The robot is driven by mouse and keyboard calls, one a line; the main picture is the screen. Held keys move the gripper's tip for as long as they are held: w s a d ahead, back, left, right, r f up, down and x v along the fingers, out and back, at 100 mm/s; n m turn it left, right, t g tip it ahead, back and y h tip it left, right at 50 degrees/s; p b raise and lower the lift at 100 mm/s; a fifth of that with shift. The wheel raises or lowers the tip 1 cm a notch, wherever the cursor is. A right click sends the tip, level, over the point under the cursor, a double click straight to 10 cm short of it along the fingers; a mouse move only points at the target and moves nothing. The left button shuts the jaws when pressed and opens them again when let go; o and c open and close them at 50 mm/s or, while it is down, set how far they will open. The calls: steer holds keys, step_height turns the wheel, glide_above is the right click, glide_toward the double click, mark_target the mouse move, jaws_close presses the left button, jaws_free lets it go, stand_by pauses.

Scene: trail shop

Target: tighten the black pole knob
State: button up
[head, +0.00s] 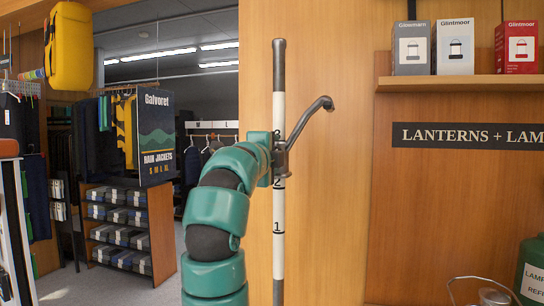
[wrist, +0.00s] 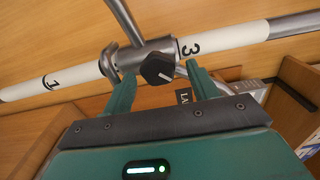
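The black pole knob (wrist: 157,68) is a faceted knob with a pale line on its face, seen in the wrist view. It sits on a grey metal clamp (wrist: 128,60) around the pole (wrist: 232,36). My gripper (wrist: 160,74) is open, with one green finger on each side of the knob and a visible gap to both. I cannot tell how deep the knob is between the fingertips. In the head view the upright pole (head: 279,227) has white bands numbered 1 and 2, and the clamp (head: 280,160) carries a curved grey arm (head: 313,112). My arm hides the knob there.
A wooden panel stands behind the pole. A wooden shelf (head: 460,84) with boxed lanterns (head: 455,46) is at the upper right. A lantern sign (head: 468,136) hangs below it. A green canister (head: 533,270) stands at the lower right. Clothing racks and a jacket sign (head: 157,137) are at left.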

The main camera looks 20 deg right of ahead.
steer(key=b+v, duration=0.2)
steer(key=v, duration=1.5)
steer(key=shift+a+b, duration=0.2)
steer(key=shift+b, duration=0.2)
steer(key=shift+s+f, duration=0.1)
steer(key=shift+s, duration=0.05)
